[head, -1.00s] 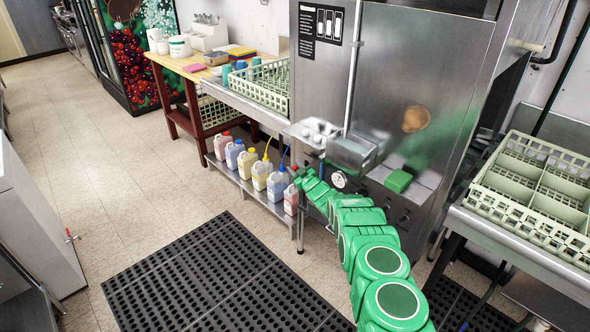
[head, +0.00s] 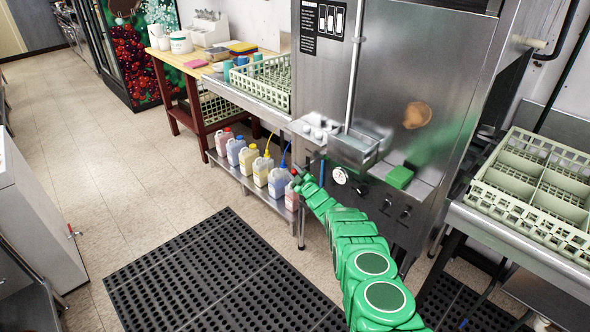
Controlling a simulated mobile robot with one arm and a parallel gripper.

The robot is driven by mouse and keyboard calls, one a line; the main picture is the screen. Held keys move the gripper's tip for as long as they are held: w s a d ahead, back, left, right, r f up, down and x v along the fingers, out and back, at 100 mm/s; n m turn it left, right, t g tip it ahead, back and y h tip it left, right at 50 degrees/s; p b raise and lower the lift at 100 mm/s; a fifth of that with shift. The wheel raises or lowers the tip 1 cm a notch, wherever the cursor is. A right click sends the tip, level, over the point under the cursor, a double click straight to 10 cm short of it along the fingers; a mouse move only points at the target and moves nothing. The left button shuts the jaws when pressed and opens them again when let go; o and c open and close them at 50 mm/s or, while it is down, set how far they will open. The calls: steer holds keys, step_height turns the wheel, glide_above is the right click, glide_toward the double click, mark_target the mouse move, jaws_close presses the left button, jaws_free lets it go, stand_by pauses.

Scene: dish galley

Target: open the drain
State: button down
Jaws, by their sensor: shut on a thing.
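The steel dish machine (head: 400,70) stands in the middle of the head view, with a white round gauge (head: 339,175) and dark knobs low on its front. My green arm reaches up from the bottom to the machine's lower left front. My gripper (head: 299,179) is at its far end, small in the picture, beside the row of bottles. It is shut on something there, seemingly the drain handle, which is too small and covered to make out. A small red part (head: 295,172) shows at the gripper; I cannot tell whether it is a handle or a bottle cap.
Several chemical bottles (head: 262,170) stand on a low steel shelf left of the gripper. Dish racks stand left (head: 264,83) and right (head: 535,182). A black rubber mat (head: 205,280) covers the floor in front.

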steer(key=shift+f+n, duration=0.5)
steer(key=shift+f, duration=0.1)
steer(key=c, duration=1)
jaws_free()
steer(key=shift+c, duration=0.2)
steer(key=shift+o, duration=1.3)
steer(key=shift+r, duration=0.15)
steer(key=shift+s+d, duration=0.1)
steer(key=shift+s+d, duration=0.3)
steer(key=shift+s, duration=0.15)
steer(key=v, duration=0.6)
steer(key=shift+s+f, duration=0.2)
steer(key=shift+f, duration=0.05)
